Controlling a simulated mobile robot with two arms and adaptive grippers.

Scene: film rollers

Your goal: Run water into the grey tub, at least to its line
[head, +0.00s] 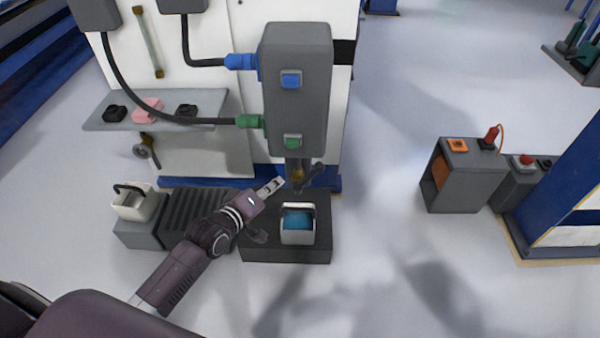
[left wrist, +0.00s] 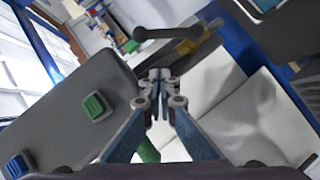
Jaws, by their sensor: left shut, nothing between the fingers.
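The grey tub (head: 298,238) stands upright on a dark block below the spout, with its handle raised. Blue water (head: 297,221) shows inside; I cannot make out the line. The brass tap (head: 297,174) with a dark lever (head: 314,173) hangs under the grey dispenser box (head: 297,90). My left gripper (head: 281,183) is shut and empty, just left of the tap. In the left wrist view its fingertips (left wrist: 160,74) are together, with the dark lever (left wrist: 170,34) beyond them. My right gripper is not in view.
The box carries a blue button (head: 291,79) and a green button (head: 293,142). A white tub (head: 131,203) stands on a grey block at left. A shelf (head: 155,123) holds small items. A grey cabinet (head: 470,180) stands at right; the floor between is clear.

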